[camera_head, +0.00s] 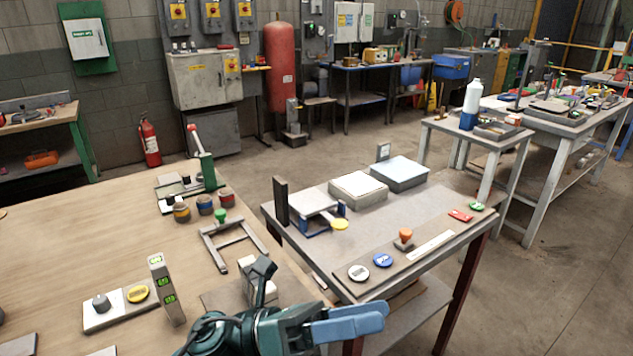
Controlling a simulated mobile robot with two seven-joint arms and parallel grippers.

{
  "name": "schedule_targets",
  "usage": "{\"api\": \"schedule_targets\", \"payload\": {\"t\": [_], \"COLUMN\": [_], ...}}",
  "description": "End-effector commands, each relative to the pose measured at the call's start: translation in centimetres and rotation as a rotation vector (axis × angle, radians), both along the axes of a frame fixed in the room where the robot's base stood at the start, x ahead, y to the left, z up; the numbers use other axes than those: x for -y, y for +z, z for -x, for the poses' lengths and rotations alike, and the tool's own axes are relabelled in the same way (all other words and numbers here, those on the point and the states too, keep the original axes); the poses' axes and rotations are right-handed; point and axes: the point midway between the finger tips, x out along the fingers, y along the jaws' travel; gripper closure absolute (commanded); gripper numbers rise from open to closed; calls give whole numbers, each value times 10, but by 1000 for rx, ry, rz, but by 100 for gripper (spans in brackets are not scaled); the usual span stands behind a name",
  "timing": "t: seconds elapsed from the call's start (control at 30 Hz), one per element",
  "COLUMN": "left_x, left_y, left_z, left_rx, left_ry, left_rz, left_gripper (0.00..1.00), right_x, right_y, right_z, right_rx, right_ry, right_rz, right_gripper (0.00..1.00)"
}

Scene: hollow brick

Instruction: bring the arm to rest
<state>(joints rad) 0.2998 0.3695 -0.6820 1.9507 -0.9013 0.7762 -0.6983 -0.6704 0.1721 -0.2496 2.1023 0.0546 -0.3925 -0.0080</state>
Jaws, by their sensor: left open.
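My left gripper (352,320), teal with blue fingers, shows at the bottom centre. It is open, its fingers pointing right, and I see nothing between them. It is in front of the near edge of the grey-topped table (330,262) and the right end of the wooden table (75,240). A small pale block (249,290) shows just behind the gripper's wrist, partly hidden by it; I cannot tell whether they touch. My right gripper is not in view.
A spirit level (166,290) stands upright on the wooden table, beside a pale plate (112,311). A grey metal frame (233,243) and several small jars stand farther back. The grey-topped table carries two boxes (357,188) and several round discs. Open floor lies to the right.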

Motion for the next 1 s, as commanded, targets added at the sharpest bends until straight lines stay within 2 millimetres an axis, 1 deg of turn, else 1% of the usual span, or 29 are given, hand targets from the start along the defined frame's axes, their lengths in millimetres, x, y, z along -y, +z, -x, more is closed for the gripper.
{"api": "schedule_targets", "payload": {"t": [0.03,0.07,0.1,0.13,0.17,0.2,0.27,0.3,0.37,0.4,0.47,0.5,0.6,0.7,0.8,1.0], "left_x": [-10,-18,-31,-42,-53,-69,-94,-111,-133,-145,-161,-169,-183,-191,-193,-193], "left_y": [3,1,-5,-13,-24,-42,-76,-103,-142,-167,-200,-218,-252,-272,-280,-281], "left_z": [-14,-24,-37,-47,-55,-64,-71,-70,-62,-52,-34,-21,10,32,42,43], "left_rx": [-218,-349,-526,-660,-794,-974,-1240,-1416,-1653,-1793,-1977,-2080,-2279,-2396,-2446,-2453], "left_ry": [71,113,167,207,246,300,379,432,502,548,607,642,713,757,777,779], "left_rz": [92,147,221,274,330,404,518,594,704,770,863,918,1030,1101,1130,1135], "left_gripper": [47,47,47,47,47,47,47,47,47,47,47,47,47,47,47,47], "right_x": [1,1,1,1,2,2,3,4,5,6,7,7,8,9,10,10], "right_y": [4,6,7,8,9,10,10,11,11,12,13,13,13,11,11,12], "right_z": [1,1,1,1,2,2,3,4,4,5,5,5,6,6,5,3], "right_rx": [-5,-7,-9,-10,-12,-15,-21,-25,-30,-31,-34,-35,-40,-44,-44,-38], "right_ry": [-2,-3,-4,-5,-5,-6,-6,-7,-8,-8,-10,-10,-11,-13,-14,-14], "right_rz": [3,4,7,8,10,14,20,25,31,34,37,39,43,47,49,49], "right_gripper": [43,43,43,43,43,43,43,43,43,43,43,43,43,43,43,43]}}
